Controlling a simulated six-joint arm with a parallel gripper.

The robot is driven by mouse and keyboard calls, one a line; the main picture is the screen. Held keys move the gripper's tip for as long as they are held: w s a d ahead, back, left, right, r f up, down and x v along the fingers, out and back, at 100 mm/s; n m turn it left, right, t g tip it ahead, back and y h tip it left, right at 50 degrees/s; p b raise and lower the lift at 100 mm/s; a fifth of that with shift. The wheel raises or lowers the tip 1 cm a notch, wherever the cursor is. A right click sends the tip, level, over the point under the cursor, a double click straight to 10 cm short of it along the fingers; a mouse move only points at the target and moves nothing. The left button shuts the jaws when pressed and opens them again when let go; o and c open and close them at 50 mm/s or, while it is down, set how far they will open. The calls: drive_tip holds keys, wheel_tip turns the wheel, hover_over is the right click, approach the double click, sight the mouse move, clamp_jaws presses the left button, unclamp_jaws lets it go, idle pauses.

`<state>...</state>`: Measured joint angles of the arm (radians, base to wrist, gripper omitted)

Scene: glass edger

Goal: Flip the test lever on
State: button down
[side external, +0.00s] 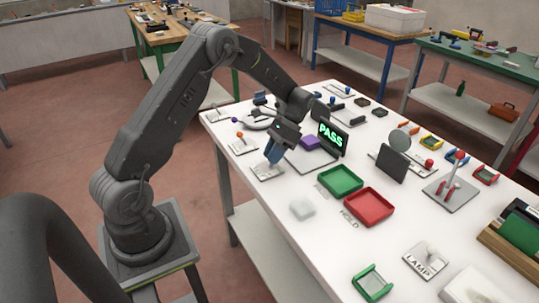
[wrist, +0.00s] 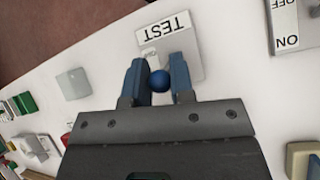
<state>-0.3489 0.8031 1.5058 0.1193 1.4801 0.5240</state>
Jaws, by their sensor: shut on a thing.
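The test lever's blue ball knob (wrist: 159,80) sits between my two fingertips in the wrist view. My gripper (wrist: 159,84) is shut on it. The lever's pale base plate (wrist: 190,62) carries a white TEST label (wrist: 165,33). In the side view my gripper (side external: 274,154) points down over the same plate (side external: 266,173), near the table's front edge. There my fingers hide the knob and most of the lever, so its tilt is hard to tell.
A dark screen (side external: 331,138) reads PASS in green. A green tray (side external: 340,181), a red tray (side external: 370,206) and a clear whitish block (side external: 302,208) lie to the right. A plate marked ON and OFF (wrist: 287,30) is nearby.

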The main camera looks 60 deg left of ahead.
drive_tip(key=shift+w+f+g, duration=0.15)
drive_tip(key=shift+w+g, duration=0.35)
drive_tip(key=shift+g, duration=0.6)
drive_tip(key=c, duration=1)
unclamp_jaws()
drive_tip(key=shift+w, duration=0.1)
